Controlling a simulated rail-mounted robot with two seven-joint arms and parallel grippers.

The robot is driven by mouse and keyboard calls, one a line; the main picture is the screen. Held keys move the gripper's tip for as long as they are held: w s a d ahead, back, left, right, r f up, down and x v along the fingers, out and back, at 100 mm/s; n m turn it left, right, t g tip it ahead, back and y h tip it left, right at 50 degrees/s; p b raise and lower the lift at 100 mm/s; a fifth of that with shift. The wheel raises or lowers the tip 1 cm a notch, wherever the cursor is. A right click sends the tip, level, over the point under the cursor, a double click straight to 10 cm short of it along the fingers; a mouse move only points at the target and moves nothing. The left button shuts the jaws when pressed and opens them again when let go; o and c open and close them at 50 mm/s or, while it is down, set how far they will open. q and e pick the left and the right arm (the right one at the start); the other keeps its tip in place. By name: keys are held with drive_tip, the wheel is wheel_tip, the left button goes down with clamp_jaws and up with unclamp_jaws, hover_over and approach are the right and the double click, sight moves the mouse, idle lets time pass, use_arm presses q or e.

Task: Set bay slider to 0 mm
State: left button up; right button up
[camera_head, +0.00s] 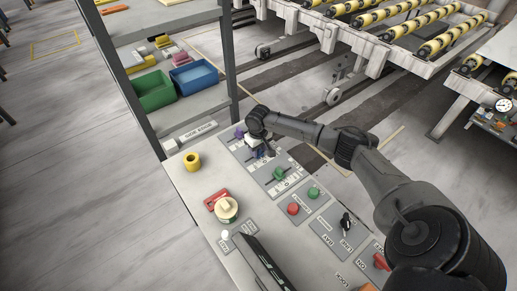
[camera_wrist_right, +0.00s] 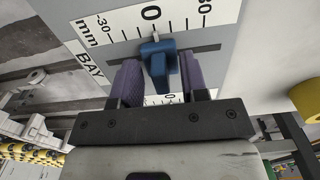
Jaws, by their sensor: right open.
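The bay slider's blue knob (camera_wrist_right: 158,64) sits on a grey plate marked BAY with a millimetre scale (camera_wrist_right: 150,14). Its white pointer is at or very near the 0 mark; an exact reading is not possible. My right gripper (camera_wrist_right: 158,82) is open, with one purple finger on each side of the knob. Gaps show beside the knob, and I cannot see firm contact. In the head view the right gripper (camera_head: 254,147) is over the far end of the console and hides most of that slider. My left gripper is out of view.
On the console (camera_head: 190,205) are a green-knobbed slider (camera_head: 279,174), a red button (camera_head: 293,208), a green button (camera_head: 313,193), a black switch (camera_head: 346,222) and a yellow cup-like object (camera_head: 191,161). Shelves with green (camera_head: 153,91) and blue (camera_head: 195,77) bins stand behind.

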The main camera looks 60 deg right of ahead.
drive_tip(key=shift+r, duration=0.25)
wheel_tip(320, 180, up, 13)
drive_tip(key=p, duration=0.1)
drive_tip(key=shift+r+p, duration=0.15)
drive_tip(key=shift+p, duration=0.15)
idle(0.7)
